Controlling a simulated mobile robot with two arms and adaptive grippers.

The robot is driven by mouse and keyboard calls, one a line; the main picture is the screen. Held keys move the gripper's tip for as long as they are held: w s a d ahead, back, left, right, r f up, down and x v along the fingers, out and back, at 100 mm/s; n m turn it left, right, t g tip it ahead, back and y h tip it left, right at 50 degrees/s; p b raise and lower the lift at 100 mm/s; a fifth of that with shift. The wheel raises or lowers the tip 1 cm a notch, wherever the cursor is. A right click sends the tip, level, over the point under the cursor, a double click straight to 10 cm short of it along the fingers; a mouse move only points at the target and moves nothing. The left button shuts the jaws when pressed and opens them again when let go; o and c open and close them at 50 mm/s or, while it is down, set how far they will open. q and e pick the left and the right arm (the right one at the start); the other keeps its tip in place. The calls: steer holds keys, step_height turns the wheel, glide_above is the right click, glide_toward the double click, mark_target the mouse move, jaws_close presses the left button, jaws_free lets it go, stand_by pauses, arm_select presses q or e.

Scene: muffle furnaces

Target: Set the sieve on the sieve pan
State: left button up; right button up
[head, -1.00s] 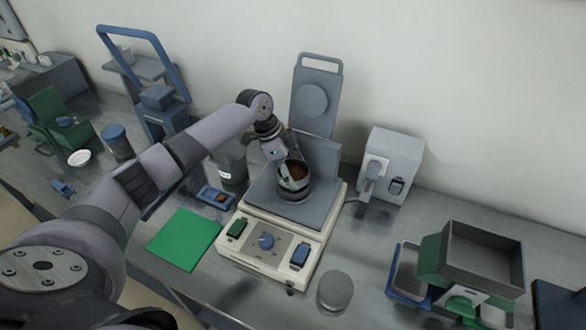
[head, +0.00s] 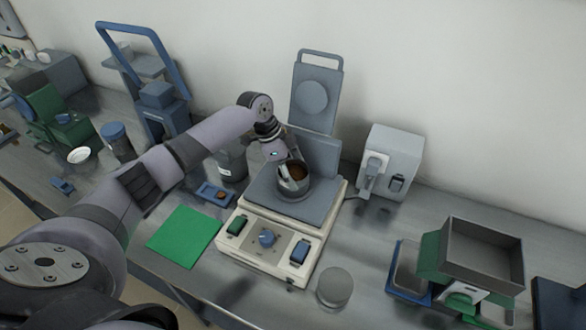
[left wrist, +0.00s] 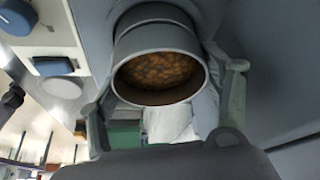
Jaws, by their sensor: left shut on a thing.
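The sieve (head: 293,172) is a short, round grey cup with brown granules inside. It stands upright over the grey plate of the white shaker-like machine. My left gripper (head: 288,166) is shut on it from the near left side. In the left wrist view the sieve (left wrist: 160,70) opens toward the camera, with a finger on each side. A darker round part (head: 293,192), which looks like the sieve pan, shows directly under the sieve on the plate. I cannot tell whether a gap is left between them. My right gripper is not in view.
The machine's front panel (head: 266,244) has green and blue switches and a blue knob. A tall grey panel (head: 316,92) and a grey box (head: 389,170) stand behind. A round grey disc (head: 335,287) lies in front right. A green mat (head: 184,236) lies left.

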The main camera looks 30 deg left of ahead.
arm_select(q)
steer(key=o, duration=1.3)
steer(key=shift+o, duration=0.6)
steer(key=shift+r+p, duration=3.35)
steer(key=shift+r, duration=0.15)
steer(key=shift+f, duration=0.1)
